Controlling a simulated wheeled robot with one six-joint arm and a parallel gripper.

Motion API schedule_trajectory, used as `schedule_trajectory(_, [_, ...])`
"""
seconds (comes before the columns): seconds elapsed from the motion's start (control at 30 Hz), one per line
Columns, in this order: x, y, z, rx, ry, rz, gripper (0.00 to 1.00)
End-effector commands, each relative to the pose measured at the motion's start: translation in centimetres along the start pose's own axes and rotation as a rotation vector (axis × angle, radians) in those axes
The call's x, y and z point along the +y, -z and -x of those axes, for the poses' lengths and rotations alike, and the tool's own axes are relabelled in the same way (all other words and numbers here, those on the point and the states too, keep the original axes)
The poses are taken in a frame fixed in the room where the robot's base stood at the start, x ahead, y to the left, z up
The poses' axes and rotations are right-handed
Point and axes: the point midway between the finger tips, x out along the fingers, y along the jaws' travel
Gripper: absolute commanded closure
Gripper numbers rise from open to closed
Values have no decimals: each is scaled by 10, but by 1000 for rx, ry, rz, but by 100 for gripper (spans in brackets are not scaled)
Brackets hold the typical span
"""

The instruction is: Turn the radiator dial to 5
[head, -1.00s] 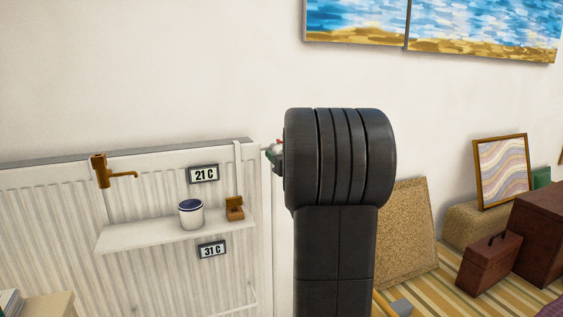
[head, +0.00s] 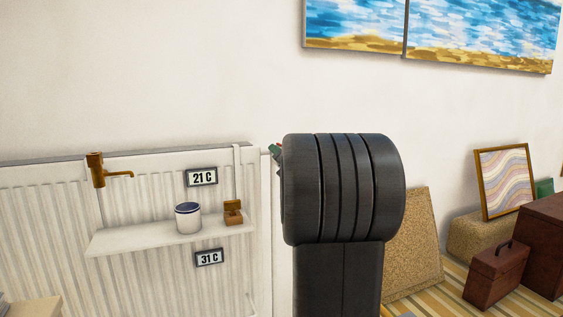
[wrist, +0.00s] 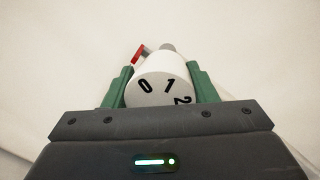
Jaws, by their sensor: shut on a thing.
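The radiator dial (wrist: 160,88) shows in the wrist view as a white round knob with dark numbers. A red piece (wrist: 138,53) and a grey fitting (wrist: 167,47) show just behind the dial. In the head view my dark arm hides the dial; only a bit of green finger (head: 276,152) shows at the arm's left edge.
The white radiator (head: 150,265) stands at left with a shelf (head: 150,240) holding a white pot (head: 188,220) and a small wooden box (head: 233,213). Labels read 21 C (head: 202,177) and 31 C (head: 209,257). A cork board (head: 412,245) and a brown case (head: 495,272) stand right.

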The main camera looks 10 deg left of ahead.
Motion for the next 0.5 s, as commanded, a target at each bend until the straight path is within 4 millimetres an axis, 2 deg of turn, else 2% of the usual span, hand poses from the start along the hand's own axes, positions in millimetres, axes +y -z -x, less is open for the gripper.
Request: schedule_trajectory(0.5, [0, 0, 0, -8, 1, -75, 71])
